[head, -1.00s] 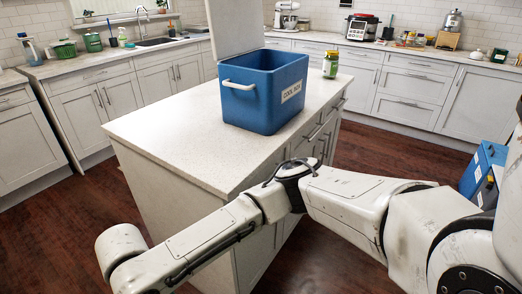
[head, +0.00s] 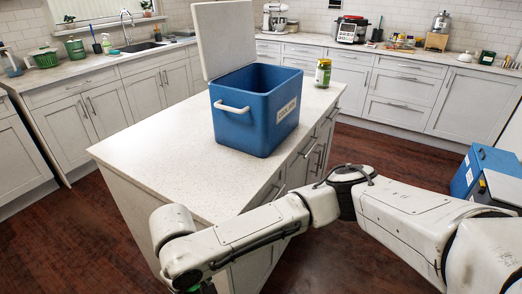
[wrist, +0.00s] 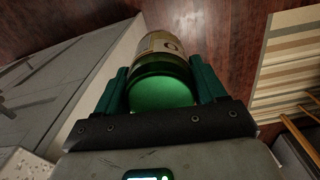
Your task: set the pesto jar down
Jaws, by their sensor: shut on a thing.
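In the wrist view my gripper (wrist: 161,80) is shut on a jar (wrist: 160,92) with a glossy green end towards me and a cream label further along; I take it as the pesto jar. One dark green finger presses each side of it. In the wrist view dark red floor lies beyond the jar, with no surface seen touching it. In the head view my arm reaches to the lower left, beside the near end of the island (head: 150,150). The gripper there is almost wholly hidden or out of frame, with only a bit of green at the bottom edge.
An open blue cool box (head: 228,128) with its lid raised stands on the island. A green jar with a yellow label (head: 323,73) stands behind it. The island's near left top is bare. A blue box (head: 470,172) is at the right. A striped surface (wrist: 290,65) shows in the wrist view.

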